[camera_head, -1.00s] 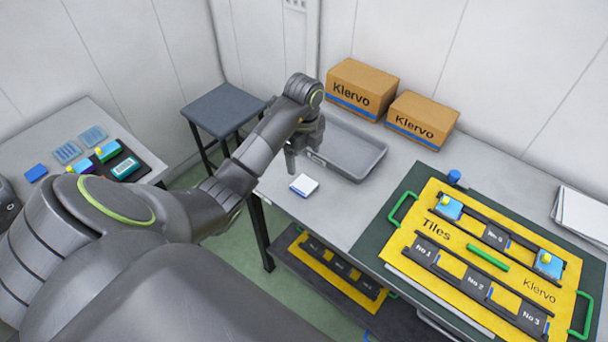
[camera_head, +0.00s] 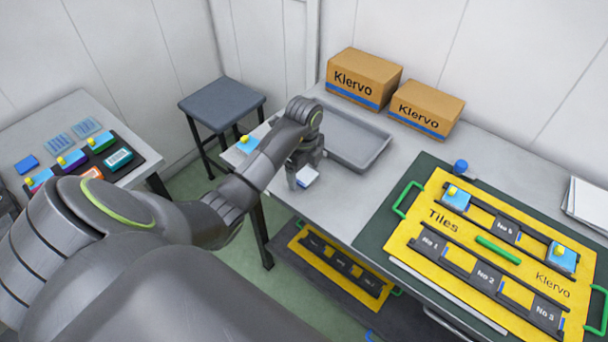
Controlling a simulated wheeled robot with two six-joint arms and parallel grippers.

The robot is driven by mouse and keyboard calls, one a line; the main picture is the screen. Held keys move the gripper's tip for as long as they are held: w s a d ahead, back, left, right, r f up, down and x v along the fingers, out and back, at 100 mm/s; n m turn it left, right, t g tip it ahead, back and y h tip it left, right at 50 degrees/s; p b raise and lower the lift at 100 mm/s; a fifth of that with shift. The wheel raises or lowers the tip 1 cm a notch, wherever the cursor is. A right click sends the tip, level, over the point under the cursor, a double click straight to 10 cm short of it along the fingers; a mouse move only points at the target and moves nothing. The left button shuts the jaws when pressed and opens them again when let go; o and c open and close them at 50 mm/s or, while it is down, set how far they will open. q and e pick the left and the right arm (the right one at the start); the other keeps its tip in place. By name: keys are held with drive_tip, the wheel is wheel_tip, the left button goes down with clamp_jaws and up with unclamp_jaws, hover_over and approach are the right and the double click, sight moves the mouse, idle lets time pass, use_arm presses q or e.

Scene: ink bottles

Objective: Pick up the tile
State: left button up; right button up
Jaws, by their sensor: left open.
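Light-blue tiles with yellow knobs show in the head view. One tile (camera_head: 247,146) lies on the left end of the long table, beside my left forearm. Two more, an upper one (camera_head: 455,199) and a lower one (camera_head: 563,259), sit in the dark rail of the yellow "Tiles" board (camera_head: 420,263). My right gripper is not in view.
A grey tray (camera_head: 358,160) lies behind the gripper, with two Klervo boxes (camera_head: 363,77) beyond. A side table (camera_head: 70,112) at left holds several tiles and cards. A stool (camera_head: 222,103) stands between the tables. The tabletop between block and board is clear.

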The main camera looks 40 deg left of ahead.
use_arm(q)
drive_tip(key=shift+f, duration=0.1)
drive_tip(key=shift+c, duration=0.3)
drive_tip(key=c, duration=1.1)
